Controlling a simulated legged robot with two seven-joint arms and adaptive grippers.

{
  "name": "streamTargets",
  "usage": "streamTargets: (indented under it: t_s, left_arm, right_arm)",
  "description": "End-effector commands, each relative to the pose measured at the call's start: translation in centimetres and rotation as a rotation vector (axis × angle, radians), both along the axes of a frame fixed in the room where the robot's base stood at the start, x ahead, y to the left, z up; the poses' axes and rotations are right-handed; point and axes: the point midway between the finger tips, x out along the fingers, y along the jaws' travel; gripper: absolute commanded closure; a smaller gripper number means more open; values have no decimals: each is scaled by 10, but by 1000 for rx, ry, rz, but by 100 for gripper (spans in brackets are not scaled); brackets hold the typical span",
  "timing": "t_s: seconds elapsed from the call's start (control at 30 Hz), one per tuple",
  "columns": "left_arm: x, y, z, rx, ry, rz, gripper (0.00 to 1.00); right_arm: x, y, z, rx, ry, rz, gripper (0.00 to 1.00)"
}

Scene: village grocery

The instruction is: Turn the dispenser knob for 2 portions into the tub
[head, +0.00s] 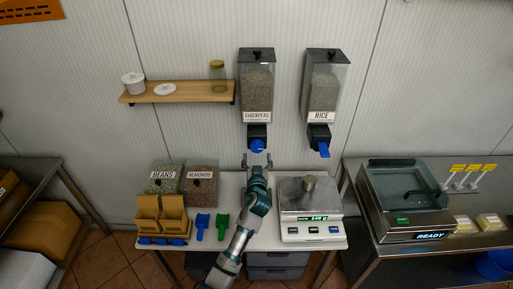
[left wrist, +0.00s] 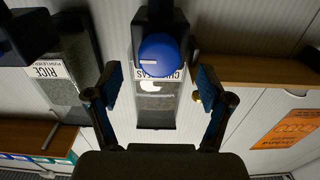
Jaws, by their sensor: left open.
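The chickpeas dispenser (head: 257,88) hangs on the wall with a blue knob (head: 257,146) at its bottom. The rice dispenser (head: 324,95) hangs to its right with its own blue knob (head: 323,150). My left gripper (head: 257,159) is open and empty just below the chickpeas knob. In the left wrist view the round blue knob (left wrist: 163,55) shows ahead, between and beyond the open fingertips of my left gripper (left wrist: 158,86), with no contact visible. I cannot make out a tub for certain. My right gripper is not in view.
A scale (head: 312,232) with a small metal cylinder (head: 309,183) on it stands right of my arm. Beans bin (head: 163,177), almonds bin (head: 200,184), brown boxes (head: 162,217) and blue (head: 202,222) and green (head: 223,224) scoops sit left. A wooden shelf (head: 185,91) is upper left.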

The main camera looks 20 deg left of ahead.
Motion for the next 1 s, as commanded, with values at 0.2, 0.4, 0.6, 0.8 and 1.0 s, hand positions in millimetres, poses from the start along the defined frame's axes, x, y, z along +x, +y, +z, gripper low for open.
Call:
streamTargets:
  t_s: [0.2, 0.4, 0.6, 0.8, 1.0]
  left_arm:
    - [37, 11, 1, 2, 0, 1, 20]
    - [51, 15, 0, 1, -1, 0, 20]
    - [53, 16, 0, 0, 0, 0, 20]
    - [53, 16, 0, 0, 0, 0, 42]
    - [53, 15, 0, 0, 0, 0, 80]
  right_arm:
    - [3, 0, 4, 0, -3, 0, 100]
    - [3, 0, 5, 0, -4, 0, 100]
    - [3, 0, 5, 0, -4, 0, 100]
    - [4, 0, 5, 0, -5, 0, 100]
    - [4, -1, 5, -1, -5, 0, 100]
